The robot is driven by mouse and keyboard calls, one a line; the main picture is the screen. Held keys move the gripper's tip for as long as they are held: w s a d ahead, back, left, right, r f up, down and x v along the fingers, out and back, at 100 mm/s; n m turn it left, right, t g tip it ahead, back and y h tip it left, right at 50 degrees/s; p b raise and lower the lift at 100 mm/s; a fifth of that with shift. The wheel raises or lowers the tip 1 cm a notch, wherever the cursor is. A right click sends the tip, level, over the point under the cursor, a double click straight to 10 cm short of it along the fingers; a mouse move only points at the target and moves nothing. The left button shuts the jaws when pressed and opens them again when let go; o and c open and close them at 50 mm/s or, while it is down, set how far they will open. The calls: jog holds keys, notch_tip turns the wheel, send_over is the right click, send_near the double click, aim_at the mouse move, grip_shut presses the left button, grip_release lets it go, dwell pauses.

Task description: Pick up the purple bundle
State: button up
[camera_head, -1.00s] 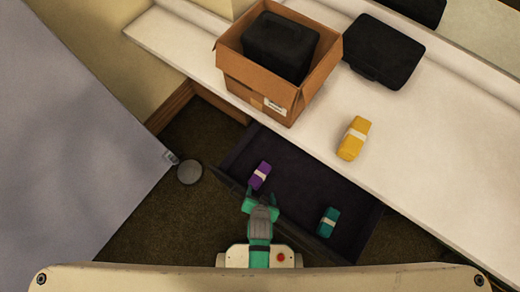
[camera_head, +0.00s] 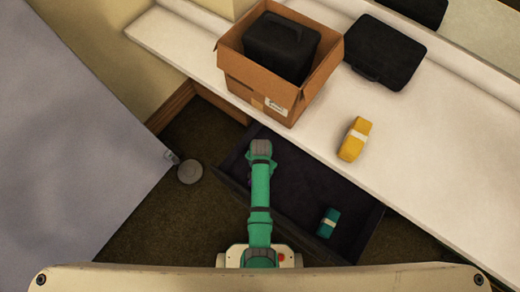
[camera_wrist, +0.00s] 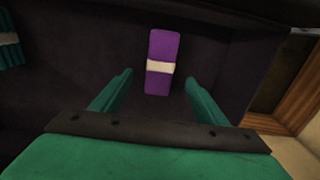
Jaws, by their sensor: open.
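The purple bundle (camera_wrist: 160,47), with a white band around its middle, lies on the floor of the open dark drawer (camera_wrist: 95,40). In the wrist view it sits ahead of and between the two teal fingers of my gripper (camera_wrist: 160,85), which are apart with nothing between them that I can see held. In the head view my teal arm reaches over the drawer (camera_head: 300,205) and covers nearly all of the bundle; only a sliver of purple (camera_head: 248,182) shows at the arm's left side.
A teal bundle (camera_head: 328,222) lies in the drawer's right part. On the white counter (camera_head: 420,150) are a yellow bundle (camera_head: 355,139), a cardboard box (camera_head: 262,95) holding a black case (camera_head: 279,47), and another black case (camera_head: 384,52). A grey door (camera_head: 80,130) stands at left.

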jog(key=shift+a+f, duration=0.1)
jog(key=shift+f, duration=4.5)
jog(key=c, duration=1.3)
